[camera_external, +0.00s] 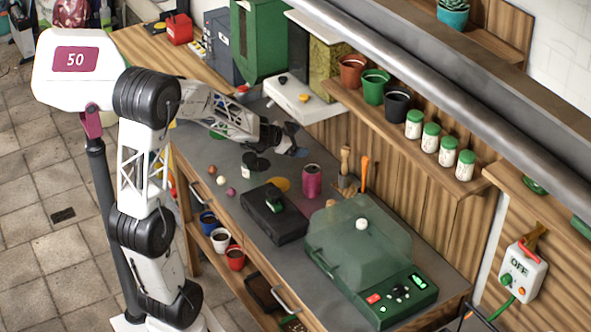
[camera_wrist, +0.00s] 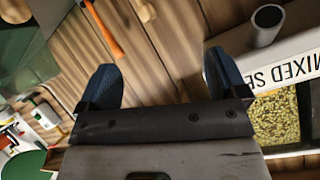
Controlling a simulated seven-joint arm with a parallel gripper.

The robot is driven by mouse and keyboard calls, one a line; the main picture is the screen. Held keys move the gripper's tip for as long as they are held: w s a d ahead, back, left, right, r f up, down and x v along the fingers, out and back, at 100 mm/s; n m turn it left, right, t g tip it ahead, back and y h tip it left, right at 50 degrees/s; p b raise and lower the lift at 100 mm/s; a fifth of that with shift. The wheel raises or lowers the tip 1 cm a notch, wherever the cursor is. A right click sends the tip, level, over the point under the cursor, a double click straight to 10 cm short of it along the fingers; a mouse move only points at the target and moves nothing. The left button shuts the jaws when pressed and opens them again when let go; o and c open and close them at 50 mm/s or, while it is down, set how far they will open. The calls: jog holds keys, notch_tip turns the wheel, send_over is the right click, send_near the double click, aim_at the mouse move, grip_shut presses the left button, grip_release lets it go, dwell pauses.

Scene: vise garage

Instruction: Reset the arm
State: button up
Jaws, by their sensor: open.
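My gripper (camera_external: 299,141) hangs above the back of the grey workbench (camera_external: 225,150), near the wooden wall panel. In the wrist view my gripper (camera_wrist: 162,85) shows two blue fingertips spread wide apart. Nothing is between them. My arm reaches from the left over the bench, with its elbow raised high.
A green machine with a clear lid (camera_external: 360,240) is at the front right. A shelf with pots (camera_external: 375,86) and several jars (camera_external: 431,137) overhangs the bench. An orange-handled tool (camera_wrist: 102,28) is near the wall.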

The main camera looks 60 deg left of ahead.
jog(key=s+d+r+n+g+y, duration=0.35)
jog(key=s+d+r, duration=0.25)
jog(key=s+d, duration=0.35)
jog(key=s+d+f+g+h, duration=0.1)
jog(key=s+d+g, duration=0.2)
jog(key=s+d, duration=0.5)
jog(key=s+d+n+g+h, duration=0.1)
jog(key=s+d+g+h, duration=0.1)
jog(key=s+d, duration=0.7)
jog(key=s+g, duration=0.1)
jog(key=s, duration=0.3)
jog(key=shift+s+d+f, duration=0.15)
jog(key=shift+d+f, duration=0.15)
jog(key=shift+f, duration=0.05)
